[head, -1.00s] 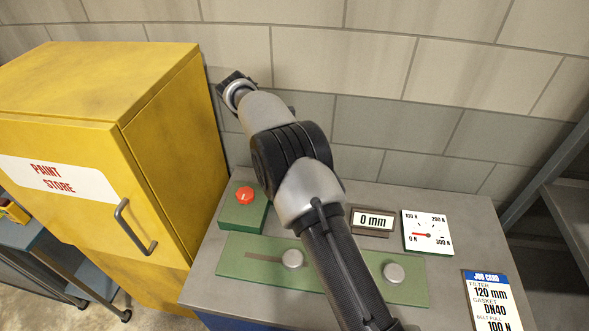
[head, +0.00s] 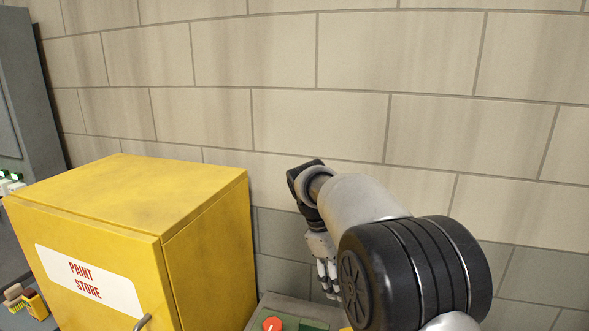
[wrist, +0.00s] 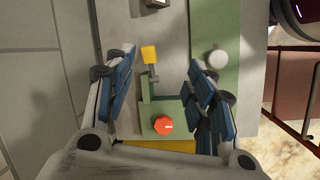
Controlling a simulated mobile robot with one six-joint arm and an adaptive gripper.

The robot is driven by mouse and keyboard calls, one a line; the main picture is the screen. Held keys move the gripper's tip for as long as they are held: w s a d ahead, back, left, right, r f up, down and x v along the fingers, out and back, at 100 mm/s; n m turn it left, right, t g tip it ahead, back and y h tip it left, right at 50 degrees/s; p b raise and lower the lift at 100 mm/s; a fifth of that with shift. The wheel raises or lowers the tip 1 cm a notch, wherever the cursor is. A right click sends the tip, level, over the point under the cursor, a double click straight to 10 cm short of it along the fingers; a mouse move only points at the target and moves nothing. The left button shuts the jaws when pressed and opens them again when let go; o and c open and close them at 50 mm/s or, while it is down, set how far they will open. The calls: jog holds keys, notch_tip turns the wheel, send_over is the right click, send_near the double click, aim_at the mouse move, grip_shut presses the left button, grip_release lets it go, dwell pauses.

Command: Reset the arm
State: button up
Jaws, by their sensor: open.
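My gripper (head: 328,280) hangs beside the wall above the grey bench, at the end of my arm. In the wrist view its two blue-padded fingers (wrist: 163,80) stand wide apart with nothing held between them. Below and between them is a red button (wrist: 163,125) on a green box; the button also shows at the bottom of the head view (head: 272,324). A yellow tab (wrist: 149,55) on a green bracket lies beyond the button, apart from the fingers as far as I can tell.
The yellow paint store cabinet (head: 205,245) stands left of my gripper. The block wall (head: 330,60) is close behind. A pale round knob (wrist: 218,58) sits on a green strip on the bench. Small items stand at far left. Space above the cabinet is clear.

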jog(key=s+d+r+m+t+y+b, duration=0.1)
jog(key=s+d+r+m, duration=0.15)
jog(key=s, duration=0.55)
jog(key=s+d+r+m+t+y+b, duration=0.1)
jog(key=s+r+m+b, duration=0.15)
jog(key=s, duration=0.65)
jog(key=s+f+m+t+y, duration=0.1)
jog(key=s+f+m, duration=0.1)
jog(key=s, duration=0.5)
jog(key=s+f+m+t+b, duration=0.1)
jog(key=s+f+m+t, duration=0.1)
jog(key=s+f, duration=0.3)
jog(key=s+m, duration=0.1)
jog(key=s, duration=0.2)
jog(key=shift+a+m+y, duration=0.15)
jog(key=shift+m+y, duration=0.15)
jog(key=shift+y, duration=0.1)
